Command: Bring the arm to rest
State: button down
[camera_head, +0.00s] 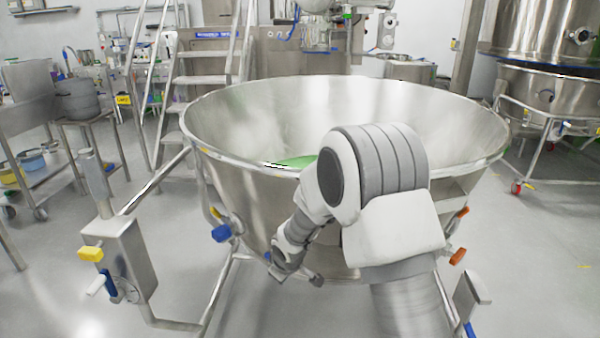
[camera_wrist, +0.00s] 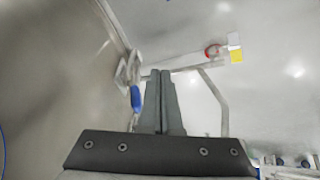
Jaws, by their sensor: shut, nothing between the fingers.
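My arm stands bent in the head view, in front of a large steel bowl (camera_head: 240,130) on a wheeled frame. Its lower end reaches down and left beside the bowl's outer wall. In the head view the fingers are too small and covered to make out. In the wrist view my gripper (camera_wrist: 160,75) is shut, with its two grey fingers side by side and nothing between them. The bowl's wall fills the left of the wrist view (camera_wrist: 50,80). I cannot tell whether my arm touches the bowl.
A steel post with a yellow knob (camera_head: 90,253) stands left of the bowl. A blue knob (camera_head: 221,233) sits by the bowl's frame. Steps (camera_head: 165,90) rise behind. A steel table (camera_head: 30,90) stands left, another vessel (camera_head: 545,90) right. Floor is clear at the right front.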

jog(key=s+d+r+m+h, duration=0.1)
jog(key=s+d+r+m, duration=0.2)
jog(key=r, duration=0.4)
jog(key=s+d+r, duration=0.3)
jog(key=d+r, duration=0.2)
jog(key=r, duration=0.1)
jog(key=s+d+r+m+h, duration=0.1)
jog(key=s+d+r+m, duration=0.1)
jog(key=s+d+r, duration=0.4)
jog(key=s+d+r+m, duration=0.2)
jog(key=s+r+m, duration=0.15)
jog(key=s, duration=0.65)
jog(key=s+d+r+m, duration=0.2)
jog(key=s+r, duration=0.3)
jog(key=s, duration=0.4)
notch_tip(320, 180, up, 25)
jog(key=p, duration=2.5)
jog(key=shift+d+f+t+y+p, duration=0.15)
jog(key=shift+t+y+p, duration=0.15)
jog(key=c, duration=1.6)
grip_release()
